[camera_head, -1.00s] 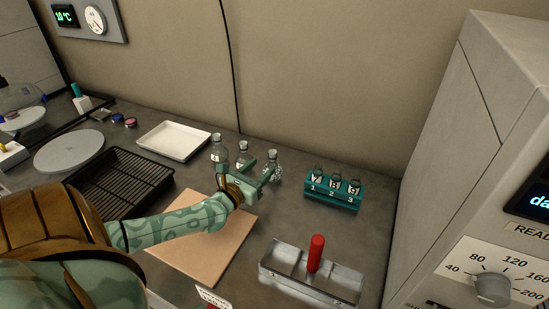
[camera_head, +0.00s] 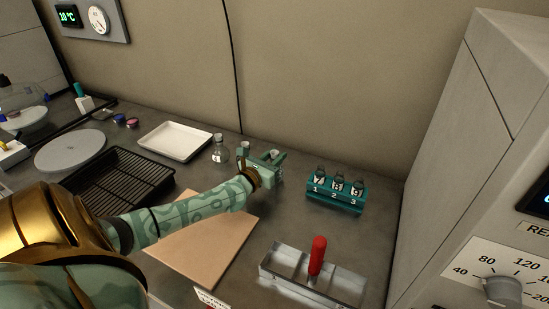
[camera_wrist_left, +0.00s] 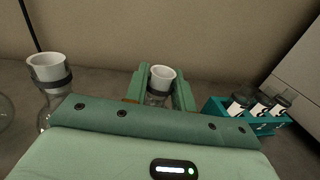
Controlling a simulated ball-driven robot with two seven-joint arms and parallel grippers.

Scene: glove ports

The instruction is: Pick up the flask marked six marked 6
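Three stoppered glass flasks stand in a row near the back wall: a left one (camera_head: 220,150), a middle one (camera_head: 244,147) and a right one (camera_head: 276,153). I cannot read a 6 on any of them. My left gripper (camera_head: 268,162) is at the right flask and hides most of it. In the left wrist view the open fingers (camera_wrist_left: 162,90) stand on either side of this flask's white-topped neck (camera_wrist_left: 162,72); firm contact does not show. The middle flask (camera_wrist_left: 50,72) stands left of the gripper there. My right gripper is not in view.
A teal rack (camera_head: 336,198) with three numbered vials stands right of the gripper. A metal caddy with a red handle (camera_head: 317,255), a tan board (camera_head: 205,250), a black rack (camera_head: 122,180) and a white tray (camera_head: 175,141) are nearby. The wall is close behind.

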